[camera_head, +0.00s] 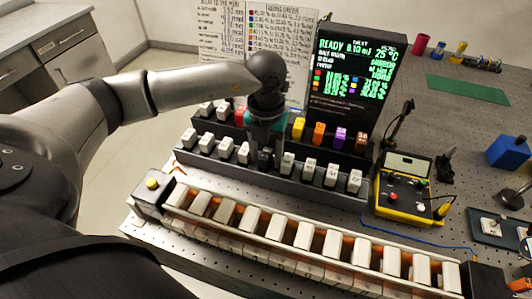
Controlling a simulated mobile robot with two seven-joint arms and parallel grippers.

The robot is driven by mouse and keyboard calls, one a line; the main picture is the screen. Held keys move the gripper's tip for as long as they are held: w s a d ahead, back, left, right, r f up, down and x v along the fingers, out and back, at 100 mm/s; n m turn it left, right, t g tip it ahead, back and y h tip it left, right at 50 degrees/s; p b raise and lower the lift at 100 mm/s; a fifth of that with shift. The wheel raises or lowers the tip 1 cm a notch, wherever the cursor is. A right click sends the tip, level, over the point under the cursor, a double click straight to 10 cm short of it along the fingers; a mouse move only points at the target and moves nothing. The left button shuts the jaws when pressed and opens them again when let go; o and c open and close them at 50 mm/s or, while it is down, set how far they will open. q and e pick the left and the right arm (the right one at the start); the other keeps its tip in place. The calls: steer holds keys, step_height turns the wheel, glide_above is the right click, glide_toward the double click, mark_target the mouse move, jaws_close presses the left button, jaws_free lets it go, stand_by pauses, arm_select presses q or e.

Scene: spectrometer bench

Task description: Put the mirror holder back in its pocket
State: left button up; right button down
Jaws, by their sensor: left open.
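My left gripper (265,150) reaches down from the left over the stepped black rack (225,172). Its fingers are at the front row, in a stretch between white labelled blocks where no white block shows. It is open; the arm and fingers hide what lies between and behind them. White labelled holders stand in the front row, such as one to the left (243,153) and one to the right (287,163) of the gripper. I cannot tell which piece is the mirror holder. My right gripper is not in view.
A long tray (150,228) of pale blocks runs along the front. Coloured blocks, such as a yellow one (299,128), stand in the back row before a lit display (352,75). A yellow-black control box (405,200) stands to the right. A green mat (467,89) lies behind.

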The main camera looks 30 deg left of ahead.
mark_target(266, 154)
arm_select(q)
steer(key=shift+r, duration=0.15)
steer(key=shift+r, duration=0.3)
step_height(266, 154, up, 12)
steer(key=shift+f+p, duration=0.25)
steer(key=shift+p, duration=0.15)
